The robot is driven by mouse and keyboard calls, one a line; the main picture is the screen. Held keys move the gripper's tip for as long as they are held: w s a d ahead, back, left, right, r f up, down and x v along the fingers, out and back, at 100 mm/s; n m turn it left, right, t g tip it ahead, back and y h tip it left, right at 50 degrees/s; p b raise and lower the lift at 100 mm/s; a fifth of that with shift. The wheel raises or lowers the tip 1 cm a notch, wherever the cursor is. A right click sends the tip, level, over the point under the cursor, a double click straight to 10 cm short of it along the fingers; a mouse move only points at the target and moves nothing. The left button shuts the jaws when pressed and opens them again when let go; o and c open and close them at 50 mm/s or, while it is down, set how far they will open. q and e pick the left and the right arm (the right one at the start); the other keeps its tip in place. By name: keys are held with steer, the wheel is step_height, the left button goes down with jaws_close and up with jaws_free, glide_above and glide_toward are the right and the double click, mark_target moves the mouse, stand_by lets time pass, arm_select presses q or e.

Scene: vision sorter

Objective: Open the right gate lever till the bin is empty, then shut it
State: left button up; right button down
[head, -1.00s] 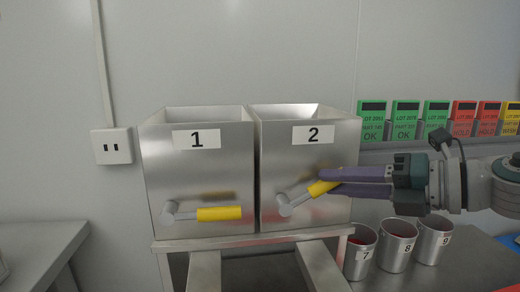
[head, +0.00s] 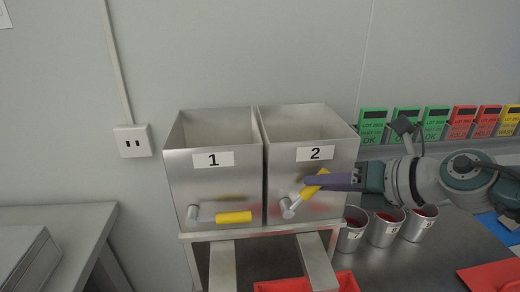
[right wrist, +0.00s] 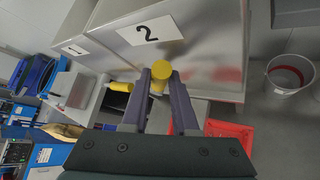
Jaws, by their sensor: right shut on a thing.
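Two steel bins stand side by side, bin 1 (head: 213,180) and bin 2 (head: 335,170). The right gate lever (head: 309,194) on bin 2 has a yellow grip and slants steeply up to the right. My right gripper (head: 312,182) is shut on that yellow grip, which also shows in the right wrist view (right wrist: 160,72) between the fingers. The left gate lever (head: 233,217) on bin 1 lies level. I see the upper inner walls of both bins; their bottoms are hidden. My left gripper is not in view.
A red tray (head: 345,282) sits below the bins, between the stand's rails. Steel cups (head: 386,231) with red contents stand right of bin 2. Green, red and yellow lot cards (head: 436,123) line the wall shelf. A grey table (head: 60,222) is at left.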

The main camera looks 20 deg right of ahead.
steer(key=c, duration=0.7)
jaws_free()
steer(key=shift+p+v, duration=0.9)
steer(key=shift+v, duration=4.05)
